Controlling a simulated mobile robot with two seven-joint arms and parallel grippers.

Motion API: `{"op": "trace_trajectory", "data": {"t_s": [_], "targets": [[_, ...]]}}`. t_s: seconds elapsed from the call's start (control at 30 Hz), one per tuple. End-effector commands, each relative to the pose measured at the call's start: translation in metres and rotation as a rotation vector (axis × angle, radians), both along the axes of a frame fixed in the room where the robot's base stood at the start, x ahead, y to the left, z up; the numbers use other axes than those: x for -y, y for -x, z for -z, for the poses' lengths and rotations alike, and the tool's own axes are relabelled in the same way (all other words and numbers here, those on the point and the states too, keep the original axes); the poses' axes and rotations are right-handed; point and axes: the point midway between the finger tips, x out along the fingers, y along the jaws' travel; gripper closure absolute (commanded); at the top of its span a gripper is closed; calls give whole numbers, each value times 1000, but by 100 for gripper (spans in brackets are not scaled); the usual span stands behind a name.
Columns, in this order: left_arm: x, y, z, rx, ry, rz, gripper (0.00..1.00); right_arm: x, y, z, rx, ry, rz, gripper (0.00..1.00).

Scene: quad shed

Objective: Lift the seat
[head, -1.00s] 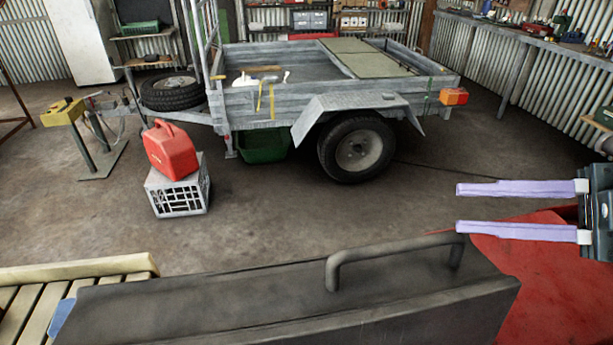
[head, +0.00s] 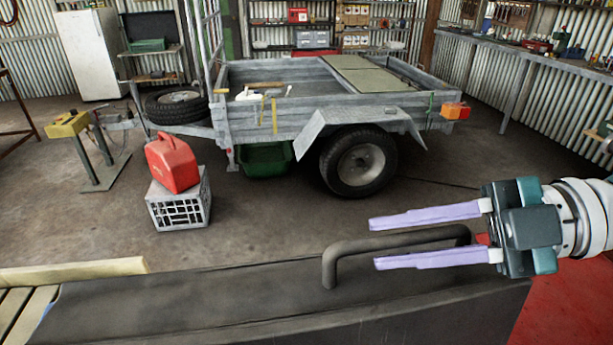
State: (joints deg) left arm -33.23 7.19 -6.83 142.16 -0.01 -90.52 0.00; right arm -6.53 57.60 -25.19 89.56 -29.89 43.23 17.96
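The seat (head: 190,300) is a long dark grey padded slab across the bottom of the head view. A dark grab handle (head: 345,254) arches up from its right part. My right gripper (head: 372,244) comes in from the right with its two pale purple fingers apart. In the picture its fingers overlap the right part of the handle, one above the bar and one below it. I cannot tell whether they touch it. My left gripper is not in view.
A slatted rack (head: 75,268) adjoins the seat at left, and red bodywork (head: 560,310) shows at right. Beyond are a red fuel can (head: 172,163) on a crate (head: 178,208) and a grey trailer (head: 290,118). The concrete floor between is clear.

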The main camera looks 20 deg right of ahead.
Motion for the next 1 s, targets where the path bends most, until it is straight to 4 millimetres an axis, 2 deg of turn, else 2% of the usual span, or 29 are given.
{"op": "trace_trajectory", "data": {"t_s": [0.33, 0.6, 1.0], "targets": [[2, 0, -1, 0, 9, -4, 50, -4, -2, 2, -1, 1, 0, 70], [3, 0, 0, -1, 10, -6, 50, -4, -2, 2, -1, 1, 0, 100], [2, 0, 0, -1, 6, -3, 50, -4, -2, 2, -1, 1, -1, 100]]}}
